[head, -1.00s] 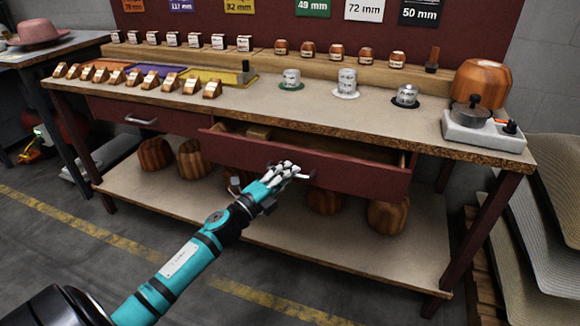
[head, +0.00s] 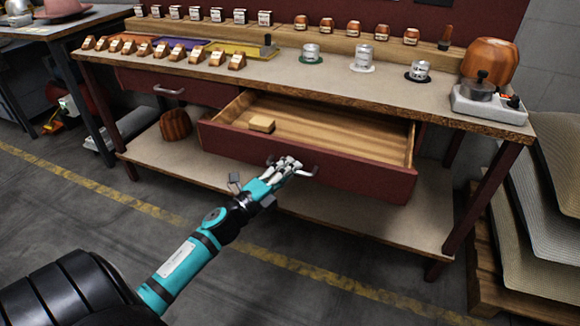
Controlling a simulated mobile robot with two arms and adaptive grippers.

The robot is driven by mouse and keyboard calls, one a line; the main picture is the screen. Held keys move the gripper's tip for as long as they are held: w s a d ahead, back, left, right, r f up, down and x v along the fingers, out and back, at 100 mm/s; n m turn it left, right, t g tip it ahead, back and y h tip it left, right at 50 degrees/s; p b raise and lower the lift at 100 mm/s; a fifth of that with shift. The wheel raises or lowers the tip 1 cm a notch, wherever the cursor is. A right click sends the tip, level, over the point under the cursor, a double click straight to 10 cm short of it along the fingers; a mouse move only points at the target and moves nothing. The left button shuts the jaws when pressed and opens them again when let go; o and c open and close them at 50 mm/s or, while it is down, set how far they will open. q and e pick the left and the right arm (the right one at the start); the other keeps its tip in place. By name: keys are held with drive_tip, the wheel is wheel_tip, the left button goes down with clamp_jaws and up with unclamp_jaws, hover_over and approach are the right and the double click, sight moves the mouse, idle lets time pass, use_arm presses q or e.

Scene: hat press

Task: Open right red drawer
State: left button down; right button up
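The right red drawer (head: 350,178) is pulled well out from under the workbench, and its wooden inside shows. A small wooden block (head: 262,124) lies in its left part. My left gripper (head: 287,165) is at the drawer's handle (head: 312,172), in front of the drawer's red face. Its fingers look closed around the left part of the handle, though the contact is small in the picture. The left red drawer (head: 190,88) is shut, with its own metal handle (head: 169,91). My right gripper is not in view.
The workbench top (head: 330,78) carries metal cans, wooden pieces and a small press (head: 490,98) at the right. A lower shelf (head: 410,215) lies under the drawer, with a wooden hat block (head: 175,124) at its left. Stacked textured sheets (head: 555,170) stand at the right. The floor in front is clear.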

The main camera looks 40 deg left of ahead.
use_arm(q)
drive_tip(key=shift+f, duration=0.15)
drive_tip(key=c, duration=1.7)
unclamp_jaws()
drive_tip(key=shift+o, duration=0.3)
drive_tip(key=v, duration=1.2)
